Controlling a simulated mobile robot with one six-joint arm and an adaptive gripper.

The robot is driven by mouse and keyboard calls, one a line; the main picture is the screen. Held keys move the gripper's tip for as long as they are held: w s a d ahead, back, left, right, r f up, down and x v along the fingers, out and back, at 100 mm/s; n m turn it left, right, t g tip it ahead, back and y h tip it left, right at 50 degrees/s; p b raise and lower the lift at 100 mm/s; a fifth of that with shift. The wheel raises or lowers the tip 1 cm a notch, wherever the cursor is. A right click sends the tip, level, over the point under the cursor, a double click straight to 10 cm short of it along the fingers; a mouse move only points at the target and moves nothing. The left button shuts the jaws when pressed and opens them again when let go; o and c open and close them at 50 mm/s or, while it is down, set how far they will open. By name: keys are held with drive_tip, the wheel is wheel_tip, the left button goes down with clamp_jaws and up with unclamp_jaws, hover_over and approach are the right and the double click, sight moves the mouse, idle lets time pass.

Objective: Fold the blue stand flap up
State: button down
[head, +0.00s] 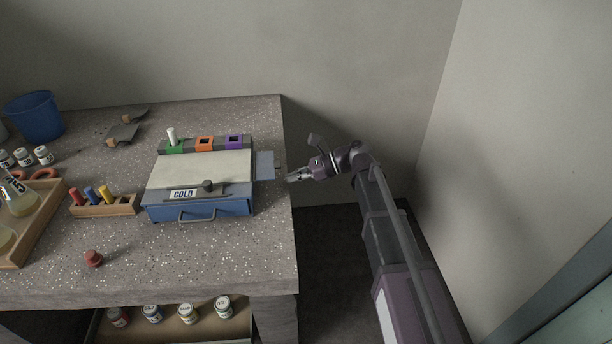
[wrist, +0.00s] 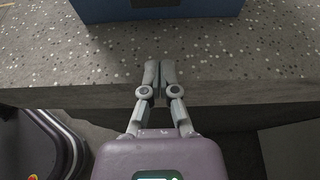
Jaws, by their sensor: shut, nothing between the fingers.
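The blue stand flap (head: 265,165) lies out flat from the right side of the blue box marked COLD (head: 158,212), close to the bench's right edge. My gripper (head: 288,179) is just right of the flap, at the bench edge, pointing left. Its fingers are together and empty. In the wrist view, my gripper (wrist: 158,70) reaches over the bench edge with bare speckled bench ahead. A blue surface (wrist: 155,10) is cut off at the top of that view; I cannot tell which part of the stand it is.
The bench (head: 230,260) is clear in front of the box. A tube rack (head: 105,207), a red stopper (head: 93,258), a wooden tray (head: 48,222) and a blue bin (head: 34,118) stand to the left. A wall is behind; open floor lies right of the bench.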

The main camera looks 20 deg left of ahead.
sight(268, 165)
drive_tip(key=shift+b+x, duration=0.3)
drive_tip(key=shift+x, duration=0.85)
drive_tip(key=shift+w+d+r+p, duration=0.1)
drive_tip(key=shift+r+p, duration=0.4)
drive_tip(key=shift+p, duration=0.15)
drive_tip(key=shift+r+p, duration=1.5)
drive_tip(key=shift+r, duration=0.05)
drive_tip(key=shift+r+p, duration=0.15)
drive_tip(key=shift+p, duration=0.15)
drive_tip(key=shift+r, duration=0.1)
